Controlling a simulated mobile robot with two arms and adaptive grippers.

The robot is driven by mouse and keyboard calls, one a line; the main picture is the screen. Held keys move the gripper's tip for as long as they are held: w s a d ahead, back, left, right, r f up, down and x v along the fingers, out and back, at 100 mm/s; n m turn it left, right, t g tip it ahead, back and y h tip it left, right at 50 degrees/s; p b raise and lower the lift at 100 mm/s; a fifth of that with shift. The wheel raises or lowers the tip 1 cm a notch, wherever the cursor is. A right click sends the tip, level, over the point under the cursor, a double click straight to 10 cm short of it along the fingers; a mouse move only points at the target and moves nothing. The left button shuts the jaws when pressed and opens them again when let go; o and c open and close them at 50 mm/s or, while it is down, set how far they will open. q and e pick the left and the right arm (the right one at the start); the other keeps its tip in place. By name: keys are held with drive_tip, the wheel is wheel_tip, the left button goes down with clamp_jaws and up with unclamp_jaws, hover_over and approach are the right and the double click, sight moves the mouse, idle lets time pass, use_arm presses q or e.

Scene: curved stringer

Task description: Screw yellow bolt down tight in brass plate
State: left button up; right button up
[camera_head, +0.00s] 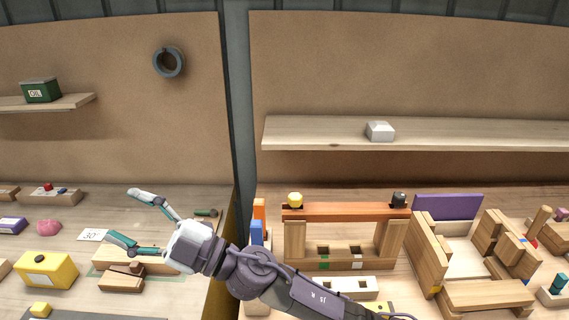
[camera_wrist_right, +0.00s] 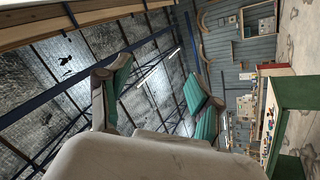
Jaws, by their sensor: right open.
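A yellow bolt (camera_head: 295,199) stands upright at the left end of an orange-brown bar (camera_head: 345,212), which looks like the brass plate. The bar lies across two wooden uprights. How far the bolt is screwed in cannot be told at this size. My right gripper (camera_head: 124,216) is open and empty. It is well to the left of the bolt, over the left bench, with its fingers pointing left. My left gripper is not in view.
A black bolt (camera_head: 399,199) stands at the bar's right end. A purple panel (camera_head: 447,206) and wooden blocks (camera_head: 487,295) are to the right. A shelf (camera_head: 330,130) is above. Orange (camera_head: 259,212) and blue (camera_head: 257,232) blocks stand close left of the bar.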

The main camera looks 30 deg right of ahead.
drive_tip(key=s+a+f+n+g+y, duration=0.15)
drive_tip(key=a+n+g, duration=0.25)
drive_tip(key=n+g, duration=0.4)
drive_tip(key=m+g+h, duration=0.4)
drive_tip(key=m+h, duration=0.1)
drive_tip(key=h, duration=1.9)
approach(295, 196)
drive_tip(key=p+x, duration=0.2)
drive_tip(key=x, duration=0.7)
drive_tip(key=shift+d+f, duration=0.1)
drive_tip(key=shift+f, duration=0.1)
drive_tip(key=shift+w+d+f, duration=0.15)
drive_tip(key=shift+w+f, duration=0.05)
drive_tip(key=shift+f, duration=0.3)
